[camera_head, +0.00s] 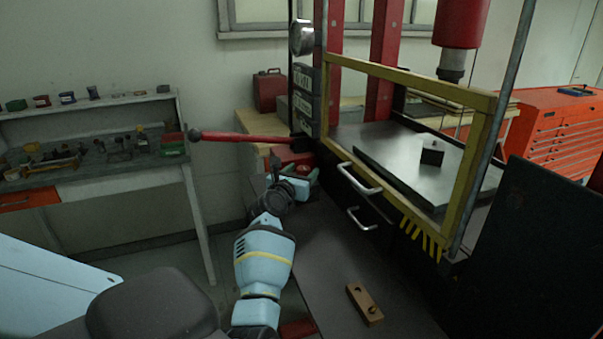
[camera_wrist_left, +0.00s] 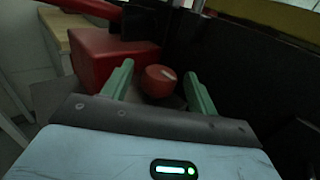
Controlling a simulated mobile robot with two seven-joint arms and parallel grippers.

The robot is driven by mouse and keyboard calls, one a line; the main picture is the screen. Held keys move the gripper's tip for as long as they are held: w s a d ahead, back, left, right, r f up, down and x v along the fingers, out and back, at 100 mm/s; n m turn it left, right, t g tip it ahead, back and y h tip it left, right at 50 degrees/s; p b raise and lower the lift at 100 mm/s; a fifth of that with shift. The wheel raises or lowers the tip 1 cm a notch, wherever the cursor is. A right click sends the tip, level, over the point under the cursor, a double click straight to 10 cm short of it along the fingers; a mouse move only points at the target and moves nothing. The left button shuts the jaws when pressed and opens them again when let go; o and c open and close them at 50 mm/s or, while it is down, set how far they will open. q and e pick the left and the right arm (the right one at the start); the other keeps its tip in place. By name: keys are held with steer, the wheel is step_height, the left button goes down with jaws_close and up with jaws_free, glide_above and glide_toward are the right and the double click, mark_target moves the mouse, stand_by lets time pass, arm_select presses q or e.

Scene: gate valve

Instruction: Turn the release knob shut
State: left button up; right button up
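The release knob (camera_wrist_left: 158,81) is round and red with a pale line on its face. It sits beside the red pump block (camera_wrist_left: 100,57) in the left wrist view. In the head view the knob (camera_head: 303,170) is small and partly hidden by my gripper, below the red lever. My left gripper (camera_head: 294,174) is open at the knob. In the left wrist view its green fingers (camera_wrist_left: 159,72) stand on either side of the knob, with a visible gap on each side. I cannot tell how deep the knob is between them. My right gripper is not in view.
The red lever (camera_head: 240,137) extends left above my gripper. The press's yellow guard frame (camera_head: 410,80) and drawer handles (camera_head: 358,180) stand close on the right. A wooden block (camera_head: 364,303) lies on the dark surface in front. A workbench (camera_head: 110,172) stands at the left.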

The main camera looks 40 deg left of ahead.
arm_select(q)
steer(key=c, duration=0.9)
